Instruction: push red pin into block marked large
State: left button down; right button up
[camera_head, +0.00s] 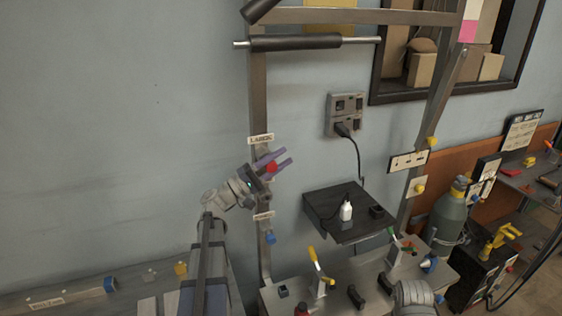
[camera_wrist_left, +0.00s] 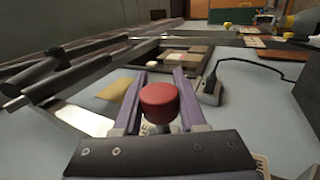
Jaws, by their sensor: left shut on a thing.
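My left gripper (camera_head: 286,157) has purple fingers and is in front of the left upright post of the metal frame, just below the sign marked LARGE (camera_head: 261,139). It is shut on the red pin (camera_head: 271,168). In the left wrist view the round red head of the pin (camera_wrist_left: 160,100) sits between the two purple fingers. The block under the LARGE sign is mostly hidden behind the gripper, and I cannot tell whether the pin touches it. My right gripper is not in view.
The metal frame's left post (camera_head: 257,85) stands close to the wall. A lower label (camera_head: 263,216) and a blue pin (camera_head: 270,238) are below my gripper. A grey bench with coloured handles is at the bottom.

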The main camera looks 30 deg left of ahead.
pick_arm(q)
jog(key=shift+w+a, duration=0.45)
jog(key=shift+a, duration=0.15)
jog(key=shift+c, duration=1.9)
grip_release()
jog(key=b+v, duration=0.3)
jog(key=v, duration=0.4)
jog(key=shift+s+a+f, duration=0.2)
jog(key=shift+s+a, duration=0.05)
